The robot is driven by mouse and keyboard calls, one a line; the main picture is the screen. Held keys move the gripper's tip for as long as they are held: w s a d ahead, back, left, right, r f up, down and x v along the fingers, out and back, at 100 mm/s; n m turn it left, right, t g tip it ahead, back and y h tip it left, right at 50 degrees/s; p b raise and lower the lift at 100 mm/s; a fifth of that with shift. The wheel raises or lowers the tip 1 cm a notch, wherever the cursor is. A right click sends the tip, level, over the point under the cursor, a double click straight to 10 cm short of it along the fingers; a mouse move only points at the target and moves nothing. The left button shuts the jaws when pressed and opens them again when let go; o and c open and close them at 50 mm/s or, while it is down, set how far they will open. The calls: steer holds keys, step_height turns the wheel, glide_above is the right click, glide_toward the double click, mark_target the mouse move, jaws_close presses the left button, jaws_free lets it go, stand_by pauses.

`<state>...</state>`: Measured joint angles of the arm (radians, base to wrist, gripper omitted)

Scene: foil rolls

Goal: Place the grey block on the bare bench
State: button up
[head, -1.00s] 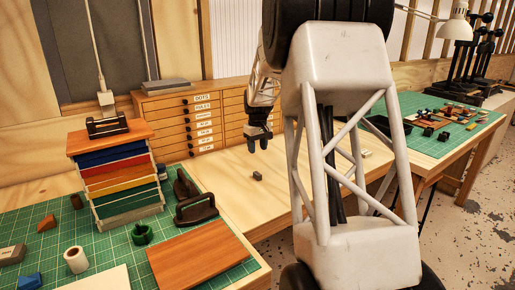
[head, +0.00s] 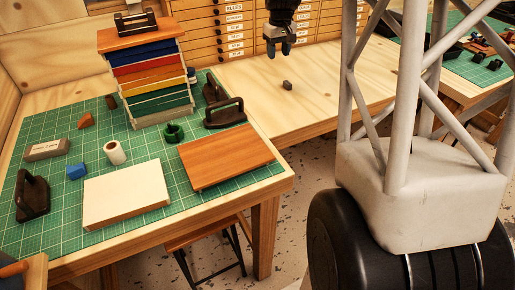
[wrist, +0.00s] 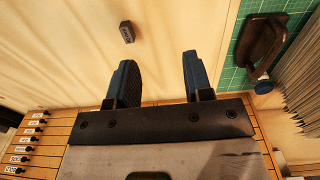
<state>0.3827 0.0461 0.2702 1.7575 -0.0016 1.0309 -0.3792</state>
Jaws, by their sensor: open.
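A small dark grey block (head: 287,85) lies on the bare wooden bench (head: 318,103), right of the green mat. It also shows in the wrist view (wrist: 127,32), lying on the pale wood. My gripper (head: 279,48) is above the bench, behind the block in the head view. In the wrist view its two blue fingers (wrist: 160,62) are apart with nothing between them. The block is outside the fingers, clear of them.
The green cutting mat (head: 135,148) holds a shelf stack (head: 150,75), a brown board (head: 226,157), a white slab (head: 127,194), a white roll (head: 115,152) and dark handled tools (head: 224,113). Labelled drawers (head: 235,32) stand behind. The bench around the block is clear.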

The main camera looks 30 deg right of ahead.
steer(key=s+a+r+t, duration=0.1)
steer(key=s+a+r, duration=0.2)
steer(key=s+a, duration=0.6)
steer(key=s+a+r, duration=0.3)
steer(key=s+a, duration=0.6)
steer(key=s, duration=0.1)
steer(key=s+a+f, duration=0.2)
steer(key=s+a, duration=0.2)
steer(key=s, duration=0.6)
steer(key=s+a+f+t, duration=0.1)
steer(key=s+a+f, duration=0.2)
steer(key=s, duration=0.7)
steer(key=shift+s+a+f, duration=0.15)
steer(key=shift+s+a, duration=0.1)
steer(key=shift+a, duration=0.95)
